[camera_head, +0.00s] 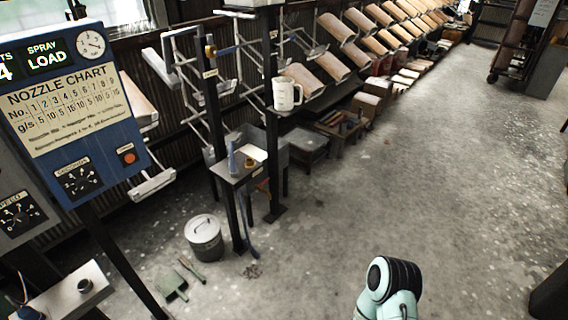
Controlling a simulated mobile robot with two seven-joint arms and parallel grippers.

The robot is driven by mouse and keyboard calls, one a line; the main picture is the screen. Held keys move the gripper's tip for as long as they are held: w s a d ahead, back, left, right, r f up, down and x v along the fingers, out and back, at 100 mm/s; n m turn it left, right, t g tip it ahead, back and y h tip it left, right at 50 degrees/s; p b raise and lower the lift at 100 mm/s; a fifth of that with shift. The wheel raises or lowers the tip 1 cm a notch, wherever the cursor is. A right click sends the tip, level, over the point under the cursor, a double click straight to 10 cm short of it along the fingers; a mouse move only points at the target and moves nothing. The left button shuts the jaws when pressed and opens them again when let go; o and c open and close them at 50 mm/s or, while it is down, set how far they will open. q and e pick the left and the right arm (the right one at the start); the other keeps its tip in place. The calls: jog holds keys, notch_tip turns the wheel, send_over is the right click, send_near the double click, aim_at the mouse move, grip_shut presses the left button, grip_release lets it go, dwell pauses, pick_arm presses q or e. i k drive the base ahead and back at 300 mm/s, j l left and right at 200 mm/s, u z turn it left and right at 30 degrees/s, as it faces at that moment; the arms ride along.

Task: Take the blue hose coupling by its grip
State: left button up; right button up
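I cannot tell for sure which thing is the blue hose coupling. A small blue object (27,312) sits at the bottom left on a pale bench (85,287), partly cut off by the picture edge, and its grip cannot be made out. A slim blue-grey upright piece (232,160) stands on a small stand (239,172) near the middle, with a yellowish fitting (249,164) beside it. Neither of my grippers is in view. Only a mint and black link of my arm shows at the bottom, right of centre.
A blue nozzle chart panel (75,100) stands at the left on a dark post. A lidded grey bucket (204,238) and a green dustpan (172,284) are on the floor. A white jug (286,94) stands on a bracket. The concrete floor (430,170) at right is clear.

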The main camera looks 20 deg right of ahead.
aim_at(233, 163)
jog(key=z, duration=0.1)
jog(key=u, duration=0.9)
jog(key=i+l+u, duration=0.1)
jog(key=l+u, duration=0.15)
jog(key=u, duration=0.15)
jog(key=l+u, duration=0.6)
jog(key=u, duration=0.2)
jog(key=l+u, duration=0.3)
jog(key=l, duration=0.25)
jog(key=k+l+u, duration=0.25)
jog(key=l, duration=0.25)
jog(key=l+u, duration=0.1)
jog(key=l, duration=0.25)
jog(key=k+l, duration=0.15)
jog(key=l, duration=0.2)
jog(key=l+u, duration=0.15)
jog(key=l, duration=0.2)
jog(key=k, duration=0.05)
